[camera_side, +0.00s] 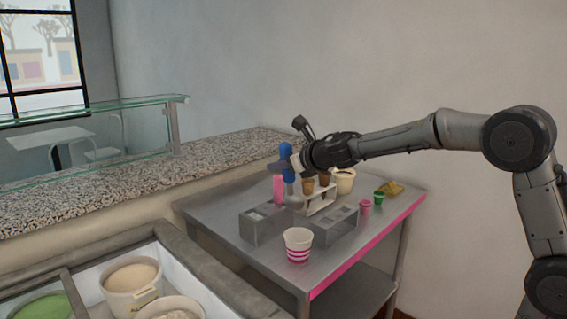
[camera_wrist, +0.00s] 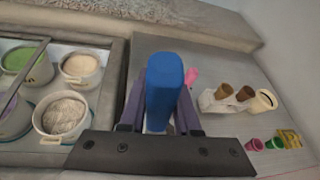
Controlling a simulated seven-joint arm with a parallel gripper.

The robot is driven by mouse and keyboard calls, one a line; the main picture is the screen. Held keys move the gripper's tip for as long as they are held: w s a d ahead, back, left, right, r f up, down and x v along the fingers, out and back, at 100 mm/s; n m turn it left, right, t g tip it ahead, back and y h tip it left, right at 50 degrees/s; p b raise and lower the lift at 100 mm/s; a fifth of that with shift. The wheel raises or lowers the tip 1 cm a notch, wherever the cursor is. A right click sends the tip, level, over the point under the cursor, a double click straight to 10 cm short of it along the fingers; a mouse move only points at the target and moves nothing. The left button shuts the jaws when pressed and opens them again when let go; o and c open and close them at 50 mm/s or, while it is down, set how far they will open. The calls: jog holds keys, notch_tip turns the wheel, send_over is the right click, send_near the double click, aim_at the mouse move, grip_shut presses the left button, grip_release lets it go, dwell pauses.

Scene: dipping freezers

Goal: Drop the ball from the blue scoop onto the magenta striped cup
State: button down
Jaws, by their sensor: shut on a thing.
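My gripper (camera_side: 284,167) is shut on the blue scoop (camera_side: 286,150) above the back left part of the metal table. In the wrist view the scoop's blue handle (camera_wrist: 164,88) stands between the two dark fingers (camera_wrist: 160,110) and fills the middle. The scoop's bowl and any ball in it cannot be made out in either view. The magenta striped cup (camera_side: 298,246) is white with magenta bands and stands upright near the table's front edge, below and slightly right of my gripper. I cannot see this cup in the wrist view.
Metal boxes (camera_side: 262,224) and a holder with brown cones (camera_side: 320,198) stand behind the cup. A pink object (camera_side: 278,190) is below my gripper. A cream tub (camera_side: 344,180), small pink cup (camera_side: 365,207) and green cup (camera_side: 379,198) are right. Ice cream tubs (camera_side: 131,287) sit in the freezer, front left.

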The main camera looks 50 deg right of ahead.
jog(key=shift+d, duration=0.1)
jog(key=d+f+m+y, duration=0.3)
jog(key=d+f+m, duration=0.1)
jog(key=f, duration=0.3)
jog(key=shift+s+d+t, duration=0.25)
jog(key=shift+d+t, duration=0.05)
jog(key=shift+d, duration=0.5)
dwell(1.4)
jog(key=shift+a, duration=0.1)
dwell(2.6)
